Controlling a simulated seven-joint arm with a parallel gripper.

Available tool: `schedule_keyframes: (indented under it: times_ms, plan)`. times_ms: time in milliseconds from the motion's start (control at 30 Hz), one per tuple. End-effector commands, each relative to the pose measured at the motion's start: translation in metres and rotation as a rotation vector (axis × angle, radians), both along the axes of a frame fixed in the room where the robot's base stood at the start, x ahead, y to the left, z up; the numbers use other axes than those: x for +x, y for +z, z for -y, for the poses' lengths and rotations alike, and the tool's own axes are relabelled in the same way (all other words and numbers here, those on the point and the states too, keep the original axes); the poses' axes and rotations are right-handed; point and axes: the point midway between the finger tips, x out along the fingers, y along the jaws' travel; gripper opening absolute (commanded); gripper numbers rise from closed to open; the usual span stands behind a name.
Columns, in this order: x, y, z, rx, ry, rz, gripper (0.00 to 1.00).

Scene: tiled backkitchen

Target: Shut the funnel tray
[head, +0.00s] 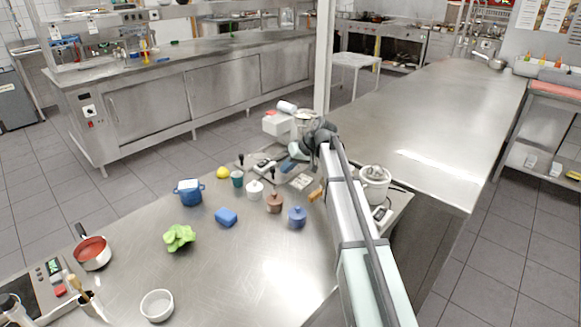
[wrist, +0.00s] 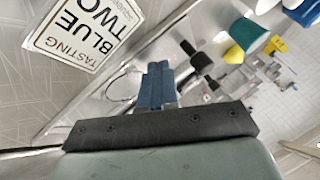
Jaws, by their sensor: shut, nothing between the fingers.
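My gripper (head: 287,165) is at the far right end of the near steel counter, above a cluster of small equipment. In the wrist view its two blue-grey fingers (wrist: 157,85) are together, with nothing visible between them. I cannot pick out the funnel tray for certain. A white and metal device (head: 303,122) stands just behind my gripper, partly hidden by my arm. In the wrist view, black knobs (wrist: 190,48) on stems stand to the right of the fingers, and a thin wire loop lies to their left. I cannot tell whether the fingers touch anything.
A green cup (head: 237,179), a white lidded pot (head: 254,190), a brown pot (head: 274,203) and a blue pot (head: 297,217) stand near my gripper. A white cooker (head: 375,185) is right of my arm. A "BLUE TWO" card (wrist: 82,35) lies left of the fingers.

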Motion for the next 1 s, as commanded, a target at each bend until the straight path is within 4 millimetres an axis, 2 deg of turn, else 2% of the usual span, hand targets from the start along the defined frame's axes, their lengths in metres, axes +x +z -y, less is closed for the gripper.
schedule_keyframes:
  times_ms: [267, 600, 1000]
  plan:
    - [-0.002, 0.0, -0.001, 0.0, 0.0, 0.0, 0.0]
    - [-0.038, 0.0, -0.036, 0.001, 0.002, -0.001, 0.0]
    - [-0.039, 0.0, -0.038, 0.004, 0.006, -0.006, 0.0]
